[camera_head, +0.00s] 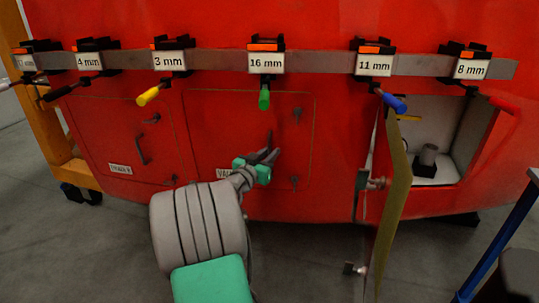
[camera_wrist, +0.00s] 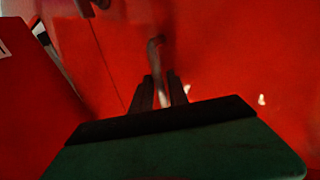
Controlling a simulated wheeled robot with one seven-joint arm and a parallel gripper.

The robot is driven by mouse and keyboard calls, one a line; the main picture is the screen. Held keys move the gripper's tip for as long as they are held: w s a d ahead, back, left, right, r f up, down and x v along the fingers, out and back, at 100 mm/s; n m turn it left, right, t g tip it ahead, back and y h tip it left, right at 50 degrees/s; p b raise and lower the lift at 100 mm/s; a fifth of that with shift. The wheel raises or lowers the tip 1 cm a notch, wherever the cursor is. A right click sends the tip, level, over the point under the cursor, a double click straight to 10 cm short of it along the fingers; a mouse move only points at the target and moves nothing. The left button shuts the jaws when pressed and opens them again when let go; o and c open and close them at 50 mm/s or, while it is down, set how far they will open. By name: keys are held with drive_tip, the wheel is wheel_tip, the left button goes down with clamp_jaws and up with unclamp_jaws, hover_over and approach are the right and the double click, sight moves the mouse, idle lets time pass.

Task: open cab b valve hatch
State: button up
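The middle red hatch (camera_head: 225,115) has a label starting "VA" (camera_head: 226,171), partly hidden by my arm. It looks shut, flush with the red wall, with small dark latches (camera_head: 297,115) at its right side. My gripper (camera_head: 270,148) is in front of this hatch, right of its centre, with its fingers apart. In the wrist view, a curved bar handle (camera_wrist: 154,52) rises from the red panel. Its lower end lies between my fingertips (camera_wrist: 162,90); whether they touch it is too blurred to tell.
To the right, a hatch door (camera_head: 396,190) stands wide open beside a white compartment (camera_head: 440,150). A left hatch (camera_head: 125,135) is shut. A rail (camera_head: 320,62) with labelled tools hangs above. A blue post (camera_head: 495,248) is at lower right.

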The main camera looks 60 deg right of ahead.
clamp_jaws()
idle(1.4)
